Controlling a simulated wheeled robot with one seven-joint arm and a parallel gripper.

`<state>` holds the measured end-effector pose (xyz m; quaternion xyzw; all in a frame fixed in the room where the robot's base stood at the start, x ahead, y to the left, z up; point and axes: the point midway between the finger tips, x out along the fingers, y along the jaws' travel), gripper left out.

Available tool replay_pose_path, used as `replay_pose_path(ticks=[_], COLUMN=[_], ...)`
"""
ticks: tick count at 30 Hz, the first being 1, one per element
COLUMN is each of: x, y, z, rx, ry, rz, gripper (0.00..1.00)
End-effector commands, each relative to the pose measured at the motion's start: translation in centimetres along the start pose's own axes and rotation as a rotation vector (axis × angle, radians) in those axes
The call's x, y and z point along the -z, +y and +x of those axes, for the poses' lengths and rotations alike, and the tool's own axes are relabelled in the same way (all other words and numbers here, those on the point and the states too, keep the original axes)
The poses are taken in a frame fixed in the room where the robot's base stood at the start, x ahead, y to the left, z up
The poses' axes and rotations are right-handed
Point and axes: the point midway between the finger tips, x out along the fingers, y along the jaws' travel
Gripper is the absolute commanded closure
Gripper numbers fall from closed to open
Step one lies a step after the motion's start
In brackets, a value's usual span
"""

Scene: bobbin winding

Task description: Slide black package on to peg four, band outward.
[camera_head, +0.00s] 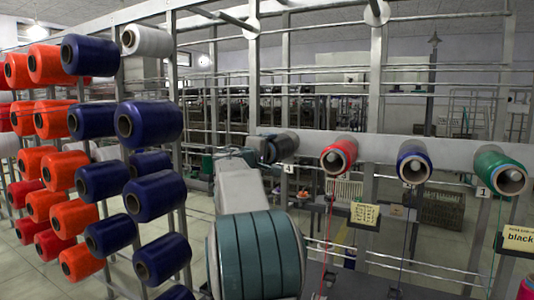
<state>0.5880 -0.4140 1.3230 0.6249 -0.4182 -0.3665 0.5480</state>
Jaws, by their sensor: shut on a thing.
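A black package (286,145) is at the left end of the pale rail, just above the label marked 4 (288,169). My gripper (266,151) is shut on the package from its left side; the fingers are small and partly hidden. Peg four itself is hidden by the package, so I cannot tell how far the package is on it. I cannot make out a band on the package or which way it faces.
Red (346,148), blue (411,149) and green (488,160) packages sit along the rail (377,149) to the right, with threads hanging down. A rack of orange and navy packages (149,124) stands close on the left. A yellow sign (517,238) reads black.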

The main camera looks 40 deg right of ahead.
Motion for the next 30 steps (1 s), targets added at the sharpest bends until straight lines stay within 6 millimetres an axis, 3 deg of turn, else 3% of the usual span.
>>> replay_pose_path(ticks=[9,30], x=[-0.1,-0.5], y=[0.1,0.3], z=[2.0,2.8], rx=[-0.002,-0.007], ry=[-0.001,-0.006], rz=[0.0,0.0], gripper=[0.51,0.51])
